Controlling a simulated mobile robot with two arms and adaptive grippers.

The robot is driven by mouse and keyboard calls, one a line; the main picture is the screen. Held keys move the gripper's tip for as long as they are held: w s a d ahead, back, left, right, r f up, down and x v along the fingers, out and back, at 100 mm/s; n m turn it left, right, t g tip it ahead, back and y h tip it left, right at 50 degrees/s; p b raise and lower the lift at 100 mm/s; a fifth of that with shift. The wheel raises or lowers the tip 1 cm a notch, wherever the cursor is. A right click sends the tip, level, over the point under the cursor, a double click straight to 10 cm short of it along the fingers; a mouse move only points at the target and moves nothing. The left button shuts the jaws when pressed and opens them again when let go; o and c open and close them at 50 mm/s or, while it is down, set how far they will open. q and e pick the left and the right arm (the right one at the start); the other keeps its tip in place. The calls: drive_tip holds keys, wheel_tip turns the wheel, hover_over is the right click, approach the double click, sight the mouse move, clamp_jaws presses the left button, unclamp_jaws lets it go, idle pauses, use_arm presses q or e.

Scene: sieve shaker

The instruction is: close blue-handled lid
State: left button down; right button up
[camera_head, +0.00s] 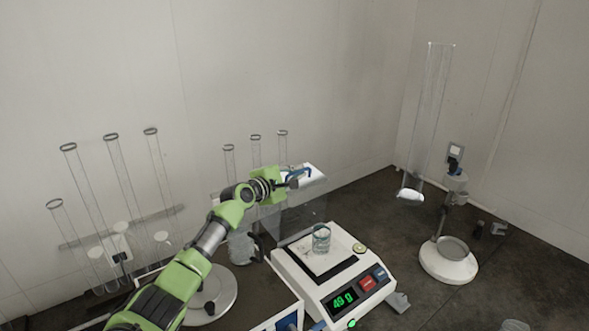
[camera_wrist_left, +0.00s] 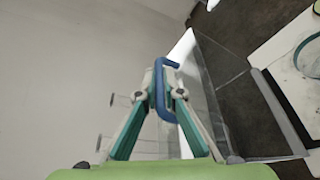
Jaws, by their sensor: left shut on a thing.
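The lid (camera_head: 313,172) is a pale panel with a blue handle (camera_head: 299,171), at the top of a clear-walled box behind the balance. My left gripper (camera_head: 287,181) reaches in from the left and is shut on the blue handle. In the left wrist view the handle (camera_wrist_left: 161,95) sits between the two fingertips (camera_wrist_left: 162,97), and the lid's pale edge (camera_wrist_left: 181,47) shows beside it. The lid looks raised, but its exact angle is hard to tell. My right gripper is not in view.
A white balance (camera_head: 318,296) with a green display holds a glass beaker (camera_head: 321,239) on its plate. Tall glass tubes (camera_head: 80,177) stand at the left. A stand with a round white base (camera_head: 448,260) and a tall clear tube (camera_head: 427,120) are at the right.

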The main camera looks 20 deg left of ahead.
use_arm(q)
drive_tip(key=s+d+f+m+t+p, duration=0.1)
drive_tip(key=s+d+m+p, duration=0.1)
drive_tip(key=d, duration=0.3)
drive_tip(key=s+d+f+m+p, duration=0.1)
drive_tip(key=s+d+m+p, duration=0.1)
drive_tip(key=s+d, duration=0.2)
drive_tip(key=shift+s+d+f+t+y, duration=0.3)
drive_tip(key=shift+d+t, duration=0.1)
drive_tip(key=shift+d, duration=0.75)
drive_tip(key=shift+r, duration=0.1)
drive_tip(key=c, duration=2.4)
unclamp_jaws()
drive_tip(key=shift+c, duration=0.2)
drive_tip(key=shift+w+d, duration=0.15)
drive_tip(key=shift+w, duration=0.1)
